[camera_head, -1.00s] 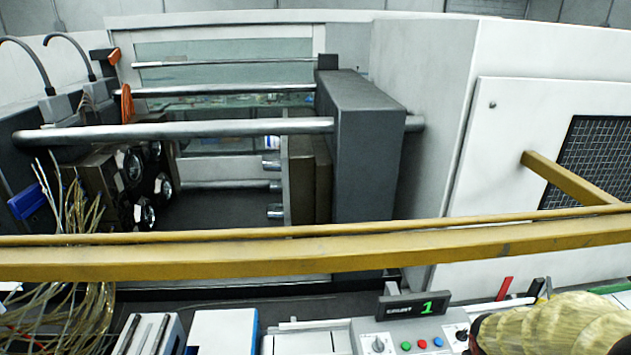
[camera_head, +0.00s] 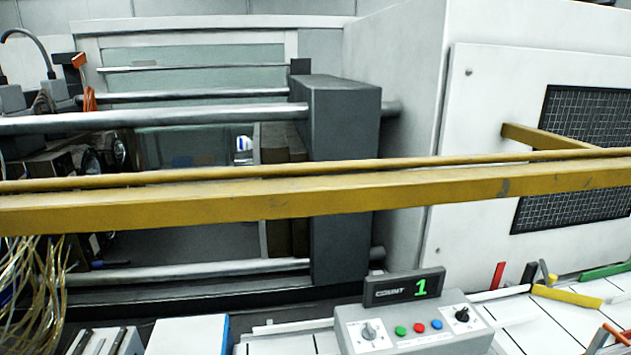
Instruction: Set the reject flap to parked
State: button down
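A grey control box (camera_head: 412,328) stands at the bottom, right of centre. It has a dark display (camera_head: 404,288) with a green 1, a left knob (camera_head: 370,331), a right black knob (camera_head: 463,315), and green, red and blue buttons between them. The knob labels are too small to read. Right of the box, red (camera_head: 498,275) and black (camera_head: 529,273) upright pieces, a yellow bar (camera_head: 567,297) and a green bar (camera_head: 606,270) show by a white panelled surface (camera_head: 550,325). I cannot tell which part is the reject flap. My gripper is not in view.
A long yellow rail (camera_head: 300,192) crosses the whole view in front of a machine with steel bars and a dark grey block (camera_head: 345,150). Loose pale cables (camera_head: 35,280) hang at lower left. A blue-and-white box (camera_head: 188,335) stands left of the control box.

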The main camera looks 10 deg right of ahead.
aim_at(548, 291)
jog(key=z, duration=1.55)
jog(key=i+j, duration=0.2)
jog(key=i, duration=0.4)
jog(key=i+j+u, duration=0.1)
jog(key=i, duration=0.55)
jog(key=j, duration=0.1)
